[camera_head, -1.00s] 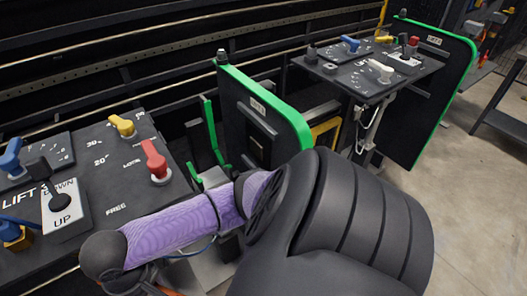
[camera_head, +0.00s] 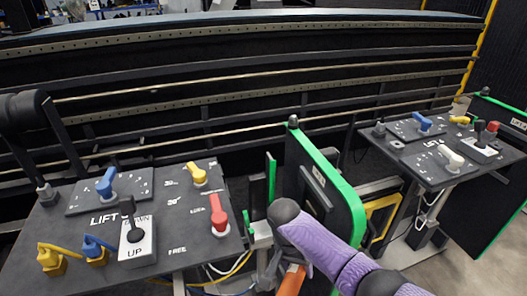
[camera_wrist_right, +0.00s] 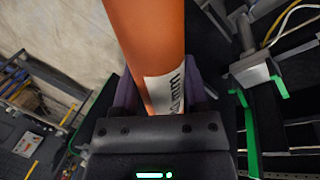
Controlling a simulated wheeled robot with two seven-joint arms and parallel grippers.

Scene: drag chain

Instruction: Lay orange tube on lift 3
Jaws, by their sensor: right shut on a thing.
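My right arm comes in from the lower right in the head view. Its gripper (camera_wrist_right: 160,92) is shut on the orange tube (camera_wrist_right: 147,35), which bears a white label with dark print. A short piece of the tube (camera_head: 290,281) shows at the bottom of the head view, below my wrist; the rest is cut off or hidden. The left lift control panel (camera_head: 60,225) carries the word LIFT, but its number is not clear. A second lift control panel (camera_head: 400,150) stands to the right. My left gripper is not in view.
A green-edged black plate (camera_head: 345,190) stands between the panels, close to my right wrist. Dark lift rails (camera_head: 250,75) run across the back. Several levers and knobs rise from the panels. Cables (camera_head: 235,268) hang beside the left panel. Bare floor shows at the lower right.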

